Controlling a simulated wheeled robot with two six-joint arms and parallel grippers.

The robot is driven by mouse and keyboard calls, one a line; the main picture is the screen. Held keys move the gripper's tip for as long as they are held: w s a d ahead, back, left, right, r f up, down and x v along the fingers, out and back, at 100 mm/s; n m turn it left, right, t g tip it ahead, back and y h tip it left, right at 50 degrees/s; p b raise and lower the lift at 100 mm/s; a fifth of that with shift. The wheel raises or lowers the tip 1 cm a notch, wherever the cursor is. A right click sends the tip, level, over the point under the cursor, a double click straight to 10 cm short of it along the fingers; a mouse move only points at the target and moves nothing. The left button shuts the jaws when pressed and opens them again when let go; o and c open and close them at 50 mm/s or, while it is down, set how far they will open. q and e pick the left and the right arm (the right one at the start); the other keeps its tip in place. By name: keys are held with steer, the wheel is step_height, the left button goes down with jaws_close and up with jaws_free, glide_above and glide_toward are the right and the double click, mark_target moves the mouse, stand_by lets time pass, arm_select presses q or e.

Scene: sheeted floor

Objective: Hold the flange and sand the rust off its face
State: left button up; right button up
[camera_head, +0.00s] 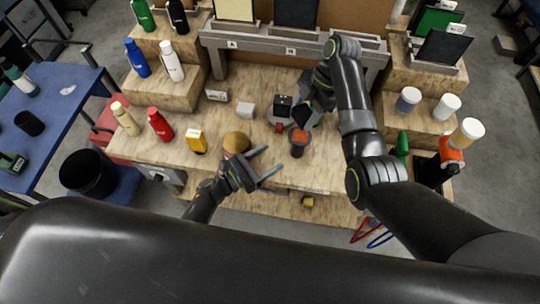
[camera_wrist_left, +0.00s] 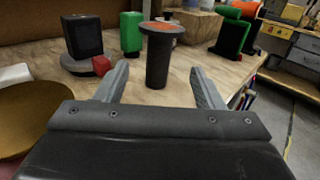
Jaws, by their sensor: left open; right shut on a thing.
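The flange (camera_head: 299,140) stands upright on the wooden bench, its round orange rusty face up on a dark stem; the left wrist view (camera_wrist_left: 157,60) shows it ahead, between the lines of my left fingers. My left gripper (camera_head: 267,162) is open and empty, left of and nearer than the flange, not touching it; its spread fingers also show in the left wrist view (camera_wrist_left: 160,85). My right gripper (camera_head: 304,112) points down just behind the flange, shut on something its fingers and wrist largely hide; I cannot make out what. A green block (camera_wrist_left: 131,33) shows behind the flange.
A brown round object (camera_head: 236,142) lies beside my left gripper, with yellow (camera_head: 196,141) and red (camera_head: 160,125) bottles farther left. Stepped wooden risers flank the bench.

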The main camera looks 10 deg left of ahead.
mark_target(299, 140)
arm_select(q)
steer(key=x, duration=1.2)
steer(key=c, duration=1.3)
